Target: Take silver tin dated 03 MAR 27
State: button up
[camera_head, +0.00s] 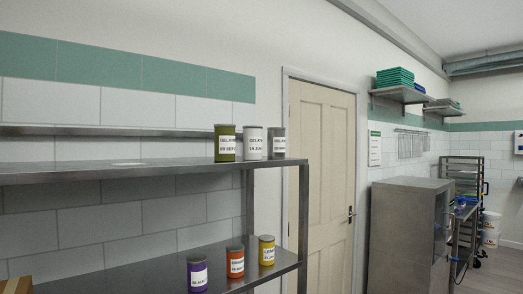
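A silver-grey tin (279,143) stands upright at the right end of the upper shelf (140,170) in the head view. Its white label carries two lines of dark print. The upper line looks like GELATIN, but the date is too small to read surely. A white tin (252,142) stands close to its left, and an olive-green tin (225,143) stands further left. My gripper is not in view.
On the lower shelf (130,277) stand a purple tin (197,274), an orange tin (235,262) and a yellow tin (266,250). A shelf post (303,225) is at the right end. A closed cream door (320,180) and a steel cabinet (400,235) are beyond.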

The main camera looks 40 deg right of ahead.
aim_at(276, 136)
jog(key=l, duration=1.5)
jog(key=k+l, duration=0.1)
jog(key=l, duration=1.4)
